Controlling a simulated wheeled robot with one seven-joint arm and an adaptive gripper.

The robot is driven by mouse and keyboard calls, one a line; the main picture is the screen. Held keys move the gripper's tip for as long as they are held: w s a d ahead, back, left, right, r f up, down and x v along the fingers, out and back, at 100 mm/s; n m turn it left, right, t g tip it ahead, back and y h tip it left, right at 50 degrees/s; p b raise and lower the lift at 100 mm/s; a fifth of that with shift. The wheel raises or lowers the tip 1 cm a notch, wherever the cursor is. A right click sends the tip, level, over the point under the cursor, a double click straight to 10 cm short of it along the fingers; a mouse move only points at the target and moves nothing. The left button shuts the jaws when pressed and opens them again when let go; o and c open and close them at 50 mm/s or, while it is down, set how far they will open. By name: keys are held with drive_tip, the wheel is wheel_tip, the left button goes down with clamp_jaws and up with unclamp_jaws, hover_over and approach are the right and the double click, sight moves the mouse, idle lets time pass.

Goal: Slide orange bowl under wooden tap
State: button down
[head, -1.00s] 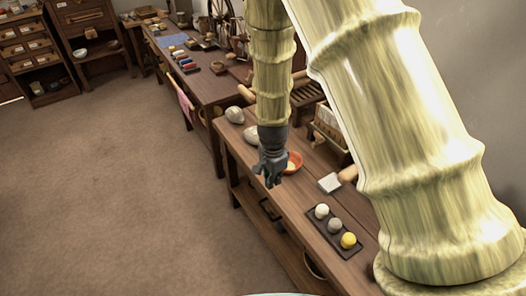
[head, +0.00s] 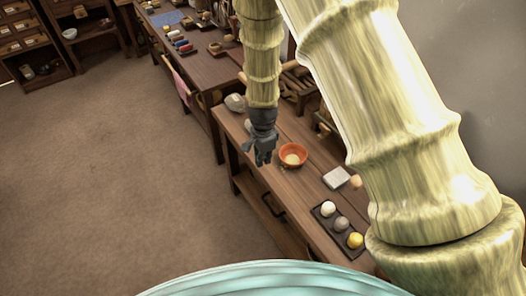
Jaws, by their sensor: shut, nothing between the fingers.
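The orange bowl (head: 292,164) stands upright on the wooden bench (head: 290,196), with something pale inside it. My gripper (head: 262,163) hangs pointing down, just left of the bowl in the head view, near the bench's left edge. Its fingers are shut and empty. A gap shows between it and the bowl in the picture; its height above the bench is hard to tell. I cannot clearly make out the wooden tap; my own arm covers part of the bench's right side.
A dark tray (head: 327,225) with white, grey and yellow balls lies at the bench's near end. Pale rounded stones (head: 235,102) sit farther back. The floor (head: 120,160) at left is clear.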

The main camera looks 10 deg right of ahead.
sight(297, 158)
drive_tip(key=shift+s+f, duration=0.45)
drive_tip(key=shift+f, duration=0.85)
drive_tip(key=d, duration=0.1)
drive_tip(key=w+d+p, duration=0.1)
drive_tip(key=d, duration=0.1)
drive_tip(key=shift+f+p, duration=0.1)
drive_tip(key=shift+p, duration=0.2)
drive_tip(key=shift+d, duration=0.25)
drive_tip(key=shift+w+d+f, duration=0.1)
drive_tip(key=shift+w+d, duration=0.05)
drive_tip(key=shift+d, duration=0.1)
drive_tip(key=d, duration=0.3)
drive_tip(key=w+d, duration=0.1)
drive_tip(key=d, duration=0.2)
drive_tip(key=w+d, duration=0.1)
drive_tip(key=d, duration=0.2)
drive_tip(key=shift+w+d, duration=0.1)
drive_tip(key=shift+d, duration=0.25)
